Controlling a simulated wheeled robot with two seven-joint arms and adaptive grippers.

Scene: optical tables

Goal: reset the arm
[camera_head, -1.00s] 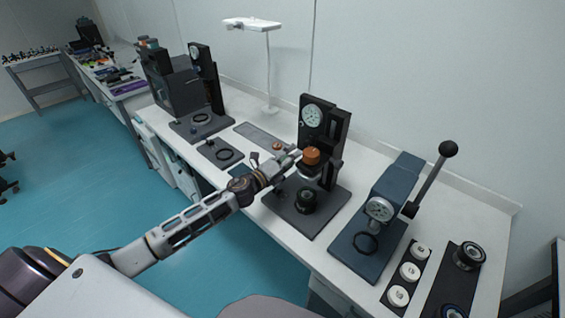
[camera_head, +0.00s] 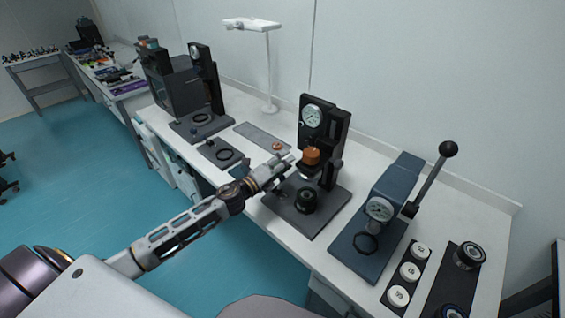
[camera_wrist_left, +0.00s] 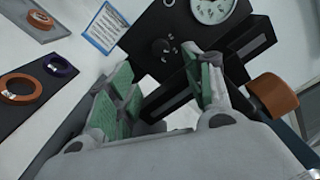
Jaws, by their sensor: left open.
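My left gripper (camera_head: 286,163) is in the head view, just left of the orange knob (camera_head: 311,156) on the black gauge press (camera_head: 322,135). In the left wrist view its green-padded fingers (camera_wrist_left: 165,95) are spread apart with nothing between them. The orange knob (camera_wrist_left: 273,97) also shows in the wrist view, to the right and outside the fingers. The press's round dial (camera_wrist_left: 212,8) is at the top. A dark round part (camera_head: 306,200) stands on the press base below. My right gripper is not in view.
A blue lever press (camera_head: 378,220) stands to the right, by a strip with white round pieces (camera_head: 410,271). Another gauge stand (camera_head: 205,80) and a lamp (camera_head: 268,60) are further back left. The white table (camera_head: 275,120) has clear patches between fixtures.

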